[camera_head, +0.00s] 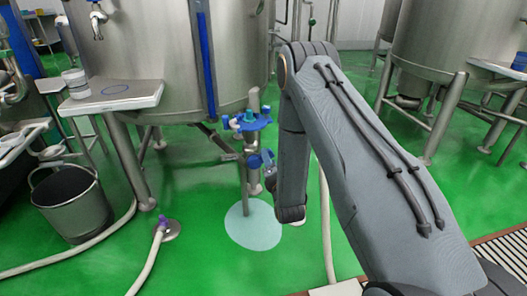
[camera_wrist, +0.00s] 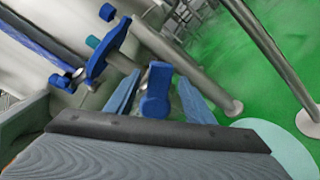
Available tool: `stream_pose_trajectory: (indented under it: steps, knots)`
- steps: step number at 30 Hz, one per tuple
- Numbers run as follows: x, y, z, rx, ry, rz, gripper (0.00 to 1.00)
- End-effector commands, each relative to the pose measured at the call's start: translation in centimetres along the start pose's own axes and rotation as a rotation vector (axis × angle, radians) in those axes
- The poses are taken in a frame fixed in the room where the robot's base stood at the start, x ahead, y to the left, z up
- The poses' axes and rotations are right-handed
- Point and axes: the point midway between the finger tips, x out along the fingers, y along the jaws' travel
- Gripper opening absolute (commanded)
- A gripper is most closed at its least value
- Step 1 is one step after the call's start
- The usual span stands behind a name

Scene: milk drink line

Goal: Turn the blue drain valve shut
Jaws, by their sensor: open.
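A blue lever handle (camera_head: 255,160) sits low on the pipework under the large steel tank, in the middle of the head view. In the wrist view the blue handle (camera_wrist: 156,92) stands between the two blue-grey fingers of my gripper (camera_wrist: 158,98). Gaps show on both sides of it, and the jaws are open. A blue wheel-like fitting (camera_head: 247,121) with several knobs sits above the handle; it also shows in the wrist view (camera_wrist: 105,52). In the head view my gripper is mostly hidden behind my arm.
A pale puddle (camera_head: 253,225) lies on the green floor under the pipe. The steel tank (camera_head: 150,45) and its legs stand close behind. A dark bucket (camera_head: 70,203), a white hose (camera_head: 148,262) and a small side table (camera_head: 112,98) are to the left. A second tank (camera_head: 450,40) is right.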

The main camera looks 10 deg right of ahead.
Motion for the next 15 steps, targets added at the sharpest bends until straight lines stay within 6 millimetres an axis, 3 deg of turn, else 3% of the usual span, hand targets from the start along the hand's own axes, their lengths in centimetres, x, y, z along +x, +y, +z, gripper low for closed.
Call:
stream_pose_trajectory:
  steps: [15]
  knots:
    - [6.6,-0.1,-0.1,0.001,0.0,-0.001,0.48]
